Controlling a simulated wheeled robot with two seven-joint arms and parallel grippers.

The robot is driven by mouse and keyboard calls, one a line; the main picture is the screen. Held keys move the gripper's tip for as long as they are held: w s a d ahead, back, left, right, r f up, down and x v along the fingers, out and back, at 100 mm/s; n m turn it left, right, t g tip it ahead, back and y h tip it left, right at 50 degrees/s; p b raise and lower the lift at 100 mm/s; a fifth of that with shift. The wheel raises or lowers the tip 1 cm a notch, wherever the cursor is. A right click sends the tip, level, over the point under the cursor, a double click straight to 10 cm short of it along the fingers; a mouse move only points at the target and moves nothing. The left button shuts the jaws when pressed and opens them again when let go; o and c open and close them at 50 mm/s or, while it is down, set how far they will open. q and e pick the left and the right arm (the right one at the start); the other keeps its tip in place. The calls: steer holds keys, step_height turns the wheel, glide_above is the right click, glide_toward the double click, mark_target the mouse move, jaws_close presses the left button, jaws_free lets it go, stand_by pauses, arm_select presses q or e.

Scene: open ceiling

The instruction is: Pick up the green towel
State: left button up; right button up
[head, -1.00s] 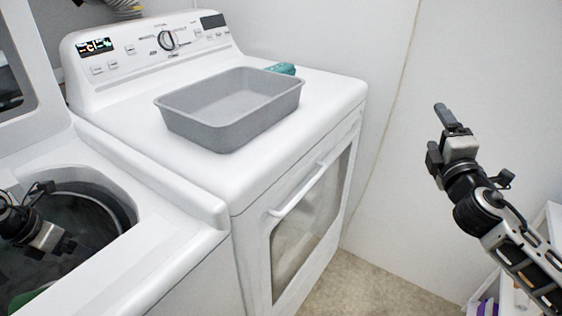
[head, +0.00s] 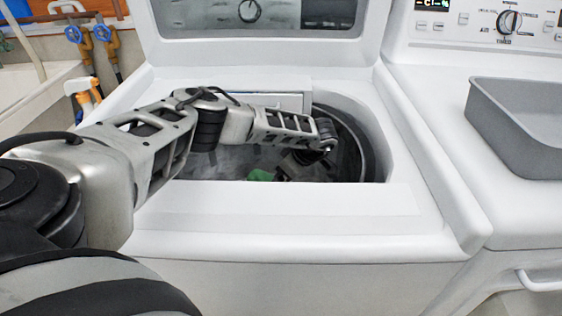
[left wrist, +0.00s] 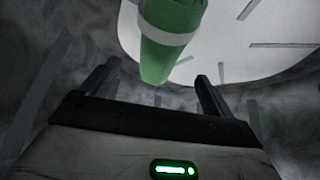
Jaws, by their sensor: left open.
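The green towel (left wrist: 168,45) is in the washer drum, rolled up with a pale band around it. In the left wrist view it stands just beyond and between the fingers of my left gripper (left wrist: 158,85), which is open and empty. In the head view only a small green part of the towel (head: 262,175) shows, beside my left arm. My left arm reaches in from the left over the front of the washer (head: 290,205), and its gripper is down inside the drum, mostly hidden. My right gripper is out of view.
The drum rim (head: 362,150) and the raised lid (head: 255,35) enclose the opening. A grey basin (head: 520,135) stands on the dryer (head: 435,105) at the right. Pipes with blue valves (head: 88,38) are at the back left.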

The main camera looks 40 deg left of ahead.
mark_target(256, 174)
arm_select(q)
steer(key=x, duration=0.4)
steer(key=b+x, duration=0.1)
steer(key=x, duration=0.1)
steer(key=shift+w+d+f, duration=0.1)
steer(key=shift+w+d, duration=0.1)
steer(key=shift+d, duration=0.1)
steer(key=c, duration=1.3)
